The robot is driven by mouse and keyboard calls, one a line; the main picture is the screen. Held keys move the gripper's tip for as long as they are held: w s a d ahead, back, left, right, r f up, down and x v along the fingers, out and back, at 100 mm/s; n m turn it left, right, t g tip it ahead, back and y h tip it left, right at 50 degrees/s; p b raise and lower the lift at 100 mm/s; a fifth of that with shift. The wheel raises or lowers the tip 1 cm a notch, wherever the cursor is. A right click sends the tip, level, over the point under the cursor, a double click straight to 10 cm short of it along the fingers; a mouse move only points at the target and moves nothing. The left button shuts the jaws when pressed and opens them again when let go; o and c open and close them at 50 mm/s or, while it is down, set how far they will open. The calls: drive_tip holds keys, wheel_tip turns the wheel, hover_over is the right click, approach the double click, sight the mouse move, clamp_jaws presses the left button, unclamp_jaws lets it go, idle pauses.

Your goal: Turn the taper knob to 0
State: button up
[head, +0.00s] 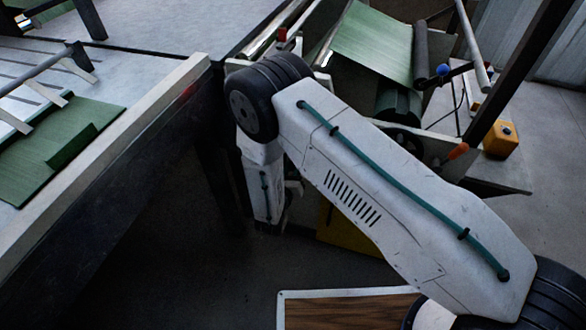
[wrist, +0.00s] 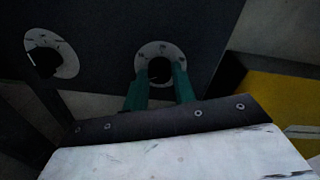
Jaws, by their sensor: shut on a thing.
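In the wrist view, two black knobs sit on pale round dials on a dark panel. My gripper (wrist: 159,76) has its two green fingers on either side of the right-hand knob (wrist: 159,67) and is shut on it. A light pointer mark shows faintly on this knob; the dial marks (wrist: 144,52) are too small to read. No label shows which is the taper knob. In the head view, my arm hides the knobs and the fingertips.
A yellow surface (wrist: 285,105) lies right of the panel in the wrist view. In the head view, a machine bed with a pale edge rail (head: 110,150) stands at left, and green sheet (head: 372,42) runs over rollers at the top. A yellow box (head: 500,139) stands at right.

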idle(0.4)
drive_tip(key=o, duration=1)
drive_tip(key=v, duration=0.8)
drive_tip(key=shift+d, duration=0.1)
